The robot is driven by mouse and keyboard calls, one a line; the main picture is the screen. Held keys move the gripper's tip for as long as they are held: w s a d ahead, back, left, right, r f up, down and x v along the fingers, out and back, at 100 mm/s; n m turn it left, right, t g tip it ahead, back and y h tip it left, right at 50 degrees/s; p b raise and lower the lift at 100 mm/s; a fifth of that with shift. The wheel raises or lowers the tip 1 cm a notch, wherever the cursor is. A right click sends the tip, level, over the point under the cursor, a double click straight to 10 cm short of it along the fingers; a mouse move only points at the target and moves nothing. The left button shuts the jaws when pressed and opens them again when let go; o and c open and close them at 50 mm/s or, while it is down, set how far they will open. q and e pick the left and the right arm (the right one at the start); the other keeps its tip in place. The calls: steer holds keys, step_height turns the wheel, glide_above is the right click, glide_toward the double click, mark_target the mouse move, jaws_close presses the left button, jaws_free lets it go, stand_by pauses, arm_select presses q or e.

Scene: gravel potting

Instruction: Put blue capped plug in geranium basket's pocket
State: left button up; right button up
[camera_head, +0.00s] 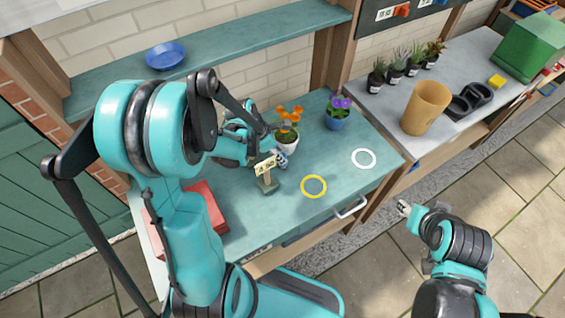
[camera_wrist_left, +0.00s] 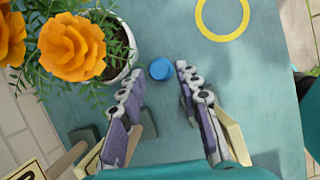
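A small round blue cap (camera_wrist_left: 161,69), which looks like the blue capped plug, shows in the left wrist view over the teal bench, seen from above. My left gripper (camera_wrist_left: 160,76) is open, with its fingertips apart on either side of the cap; I cannot tell whether they touch it. In the head view my left gripper (camera_head: 281,158) is low over the bench, beside a white pot of orange flowers (camera_head: 287,138), and the plug is hidden. I cannot make out a geranium basket or pocket. My right gripper (camera_head: 404,208) is in front of the bench, too small to read.
The white pot (camera_wrist_left: 122,60) stands close to my left finger. A small sign (camera_head: 266,172), a yellow ring (camera_head: 314,186), a white ring (camera_head: 363,158) and a purple-flowered blue pot (camera_head: 338,118) are on the bench. A blue dish (camera_head: 165,56) sits on the shelf.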

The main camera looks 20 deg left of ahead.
arm_select(q)
steer(key=x, duration=0.2)
steer(key=shift+w+d+f, duration=0.1)
steer(key=shift+w+f, duration=0.05)
steer(key=shift+f, duration=0.1)
steer(key=shift+r, duration=0.1)
jaws_close()
